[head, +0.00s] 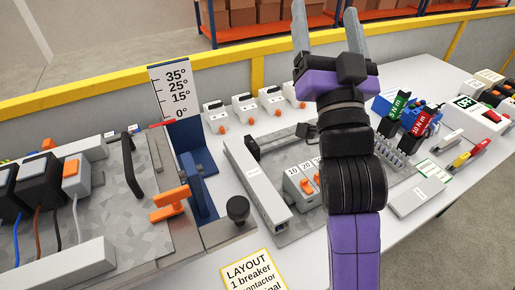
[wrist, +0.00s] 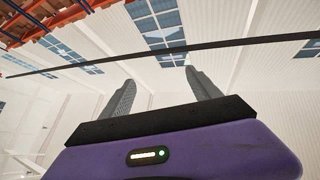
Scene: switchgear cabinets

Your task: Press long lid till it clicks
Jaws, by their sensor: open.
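A long pale grey cover strip (head: 257,186), which looks like a long lid on a duct, runs along the left edge of the middle panel in the head view. Whether it is fully seated cannot be told. A second pale long duct (head: 58,268) lies along the front of the left panel; which one is the task's lid is not clear. My gripper (head: 326,10) is raised above the bench, right of the strip and well away from it. Its two grey fingers point up, apart and empty. In the wrist view my gripper (wrist: 160,80) faces the ceiling, with nothing between the fingers.
A blue stand with an angle scale (head: 175,92) and orange clamp (head: 168,202) rises left of the strip. A black knob (head: 238,209) stands near its front end. Breakers (head: 300,188) sit right of it, partly behind my arm. Tools (head: 415,120) crowd the right.

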